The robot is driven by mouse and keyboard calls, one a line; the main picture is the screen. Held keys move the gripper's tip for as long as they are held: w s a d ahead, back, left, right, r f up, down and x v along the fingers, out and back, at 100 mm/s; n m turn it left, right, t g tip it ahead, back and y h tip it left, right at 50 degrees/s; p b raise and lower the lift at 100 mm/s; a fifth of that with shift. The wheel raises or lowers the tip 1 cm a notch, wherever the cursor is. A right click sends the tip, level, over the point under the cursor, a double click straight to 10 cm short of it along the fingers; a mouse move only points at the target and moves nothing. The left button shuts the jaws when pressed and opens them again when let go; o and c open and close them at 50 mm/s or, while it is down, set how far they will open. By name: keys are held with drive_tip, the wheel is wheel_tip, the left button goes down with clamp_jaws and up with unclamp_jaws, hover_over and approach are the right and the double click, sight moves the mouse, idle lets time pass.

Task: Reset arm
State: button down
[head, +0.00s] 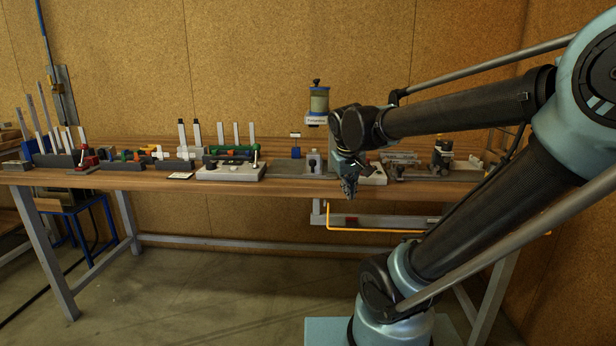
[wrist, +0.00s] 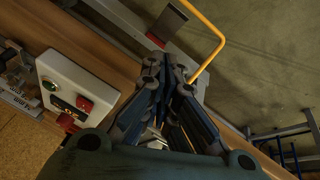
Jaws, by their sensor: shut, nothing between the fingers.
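My gripper (head: 349,188) hangs pointing down at the front edge of the wooden workbench (head: 150,183) in the head view. Its fingers are drawn together and nothing shows between them. In the wrist view the gripper (wrist: 165,75) also shows its fingers close together, with the bench edge and the floor beyond. My arm reaches in from the right side of the head view, bent at the elbow.
A white control box (wrist: 78,88) with red and green buttons sits on the bench beside my gripper. A yellow bent rod (head: 375,230) runs below the bench front. Fixtures, including a green-topped one (head: 230,153), line the bench to the left. The floor in front is clear.

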drive_tip(key=s+d+f+m+g, duration=0.1)
drive_tip(key=s+d+f, duration=0.2)
drive_tip(key=s+f, duration=0.3)
drive_tip(key=s+d+f+m+g+y, duration=0.1)
drive_tip(key=s+d+f+m, duration=0.1)
drive_tip(key=s+f, duration=0.4)
drive_tip(key=s+d, duration=0.1)
drive_tip(key=s, duration=0.2)
drive_tip(key=shift+s+d+m, duration=0.3)
drive_tip(key=shift+w+f, duration=0.25)
drive_tip(key=shift+w, duration=0.25)
